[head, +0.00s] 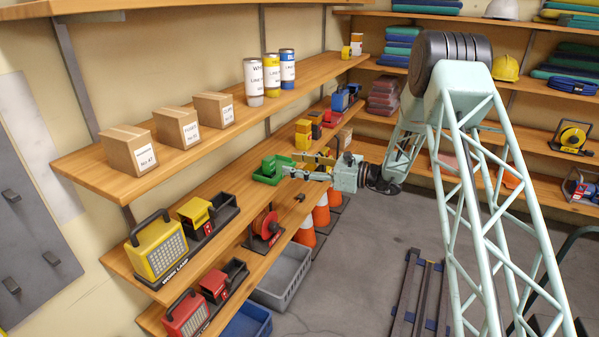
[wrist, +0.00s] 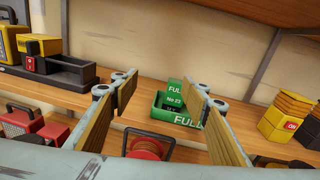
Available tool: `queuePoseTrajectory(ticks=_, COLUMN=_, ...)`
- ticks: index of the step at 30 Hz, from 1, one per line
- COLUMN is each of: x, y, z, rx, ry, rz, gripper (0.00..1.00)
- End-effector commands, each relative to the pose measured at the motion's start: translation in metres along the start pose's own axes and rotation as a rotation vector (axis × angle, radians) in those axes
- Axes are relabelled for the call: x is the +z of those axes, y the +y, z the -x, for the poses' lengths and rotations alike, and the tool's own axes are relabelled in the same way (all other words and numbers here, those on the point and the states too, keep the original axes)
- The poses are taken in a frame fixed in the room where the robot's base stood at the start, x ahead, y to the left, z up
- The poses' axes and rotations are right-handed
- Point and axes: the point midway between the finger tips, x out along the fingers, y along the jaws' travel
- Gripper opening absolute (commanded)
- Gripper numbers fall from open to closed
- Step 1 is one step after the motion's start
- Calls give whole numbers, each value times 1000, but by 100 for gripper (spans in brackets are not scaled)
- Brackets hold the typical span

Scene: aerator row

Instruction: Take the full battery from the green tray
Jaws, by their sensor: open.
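The green battery (wrist: 174,92) is labelled FULL and No 23. It stands in the green tray (wrist: 160,104) on the shelf, with FULL also on the tray's front. In the head view the battery (head: 269,163) and tray (head: 262,179) are on the middle shelf. My gripper (head: 289,165) is open and empty, reaching in from the right with its tips close to the tray. In the wrist view my gripper's (wrist: 162,84) two fingers stand apart, with the battery between them farther ahead. The right finger hides part of the tray's right side.
A yellow work lamp (head: 157,247) and a yellow battery in a black tray (head: 225,209) stand left along the shelf. The upper shelf (head: 88,180) overhangs.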

Motion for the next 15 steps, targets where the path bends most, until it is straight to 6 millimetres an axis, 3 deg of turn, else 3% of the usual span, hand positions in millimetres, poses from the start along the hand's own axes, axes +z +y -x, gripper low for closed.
queuePoseTrajectory(ticks=6, x=-36, y=-24, z=0, rx=-62, ry=-34, rz=-57, gripper=42)
queuePoseTrajectory(ticks=15, x=-51, y=-36, z=0, rx=-93, ry=-52, rz=-84, gripper=42)
